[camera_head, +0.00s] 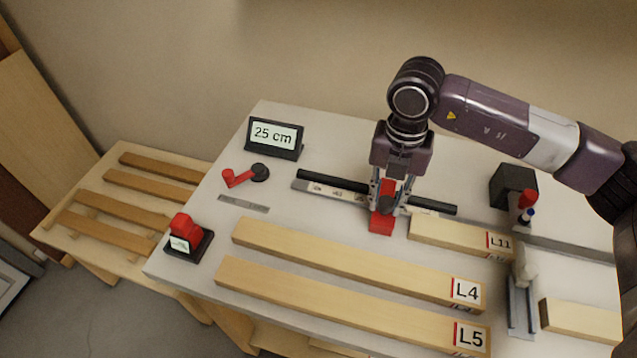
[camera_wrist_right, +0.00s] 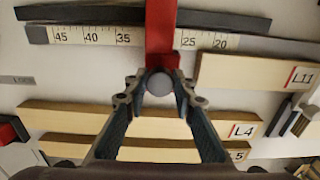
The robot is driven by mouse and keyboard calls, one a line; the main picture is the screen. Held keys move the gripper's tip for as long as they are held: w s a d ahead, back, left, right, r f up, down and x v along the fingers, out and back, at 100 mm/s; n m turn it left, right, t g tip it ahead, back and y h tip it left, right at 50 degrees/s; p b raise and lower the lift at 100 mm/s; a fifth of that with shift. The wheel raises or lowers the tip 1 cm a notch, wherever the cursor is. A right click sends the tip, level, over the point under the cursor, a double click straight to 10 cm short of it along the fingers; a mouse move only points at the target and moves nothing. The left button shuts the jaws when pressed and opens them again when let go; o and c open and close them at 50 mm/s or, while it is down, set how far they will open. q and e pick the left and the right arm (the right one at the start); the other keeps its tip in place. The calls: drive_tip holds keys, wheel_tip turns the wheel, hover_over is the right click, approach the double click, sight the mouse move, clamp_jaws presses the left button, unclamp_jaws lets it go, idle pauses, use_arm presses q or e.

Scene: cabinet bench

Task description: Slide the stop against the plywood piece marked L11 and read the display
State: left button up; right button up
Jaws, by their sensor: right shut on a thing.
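The red stop (camera_head: 381,222) sits on the ruled rail (camera_head: 330,189); it also shows in the right wrist view (camera_wrist_right: 161,30). My right gripper (camera_head: 386,200) points down and is shut on the stop, at its grey round knob (camera_wrist_right: 159,84). The plywood piece marked L11 (camera_head: 455,237) lies along the rail to the right of the stop. A narrow gap shows between the stop and the piece's left end (camera_wrist_right: 204,72). The display (camera_head: 274,136) at the back left reads 25 cm. My left gripper is not in view.
Pieces marked L4 (camera_head: 350,262) and L5 (camera_head: 340,302) lie in front of the rail. A red button block (camera_head: 186,232), a red crank handle (camera_head: 238,178) and a small steel rule (camera_head: 243,204) are at the left. A black box (camera_head: 512,184) stands at the right.

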drive_tip(key=shift+s+d+b, duration=0.15)
drive_tip(key=shift+s+d, duration=0.1)
drive_tip(key=shift+d, duration=0.55)
drive_tip(key=shift+s+d+b, duration=0.15)
drive_tip(key=shift+s+d, duration=0.1)
drive_tip(key=shift+d, duration=0.5)
drive_tip(key=o, duration=0.9)
wheel_tip(320, 180, up, 9)
drive_tip(key=p, duration=0.4)
